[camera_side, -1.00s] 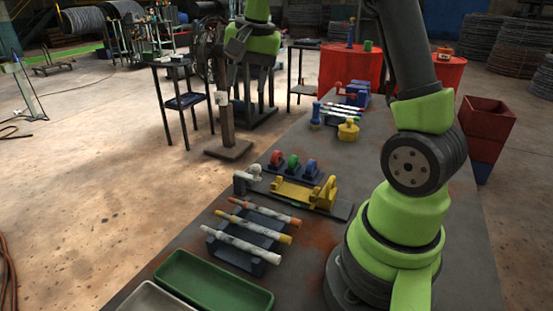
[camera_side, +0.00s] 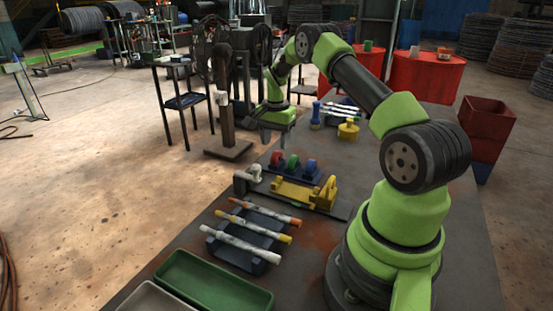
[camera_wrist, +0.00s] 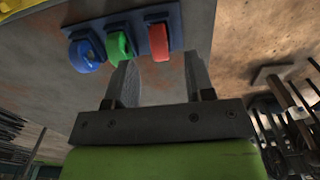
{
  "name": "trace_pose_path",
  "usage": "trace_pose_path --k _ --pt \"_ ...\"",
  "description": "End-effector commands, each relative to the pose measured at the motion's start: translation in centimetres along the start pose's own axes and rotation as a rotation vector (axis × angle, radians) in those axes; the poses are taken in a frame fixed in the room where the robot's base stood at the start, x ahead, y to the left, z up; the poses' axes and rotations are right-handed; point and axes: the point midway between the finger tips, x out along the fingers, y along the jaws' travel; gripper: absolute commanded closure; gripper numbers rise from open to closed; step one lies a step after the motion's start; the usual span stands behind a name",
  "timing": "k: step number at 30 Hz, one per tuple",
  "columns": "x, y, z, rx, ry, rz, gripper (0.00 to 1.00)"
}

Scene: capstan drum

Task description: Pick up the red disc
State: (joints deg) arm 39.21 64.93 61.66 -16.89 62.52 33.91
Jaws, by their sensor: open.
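The red disc (camera_side: 277,158) stands upright at the left end of a blue holder, beside a green disc (camera_side: 293,162) and a blue disc (camera_side: 310,167). In the wrist view the red disc (camera_wrist: 159,41) is at the right of the row, with the green disc (camera_wrist: 120,47) and the blue disc (camera_wrist: 86,54) to its left. My gripper (camera_wrist: 161,68) is open and empty, its two fingers pointing toward the row. In the side view my gripper (camera_side: 265,136) hangs beyond the row, apart from the discs; its fingertips are hard to make out there.
A yellow fixture (camera_side: 305,193) stands just in front of the discs. A rack of striped rods (camera_side: 243,258) and a green tray (camera_side: 213,285) lie nearer the camera. A yellow knobbed piece (camera_side: 348,130) and a blue peg (camera_side: 316,115) stand farther back.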

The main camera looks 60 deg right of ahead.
Motion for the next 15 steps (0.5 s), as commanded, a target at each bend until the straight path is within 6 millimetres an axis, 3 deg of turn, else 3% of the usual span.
trace_pose_path --k 9,15 --pt "4.4 0.1 -0.3 0.001 -0.003 0.0 0.51" --pt "4.7 0.1 -0.4 -0.001 -0.001 -0.003 0.51"
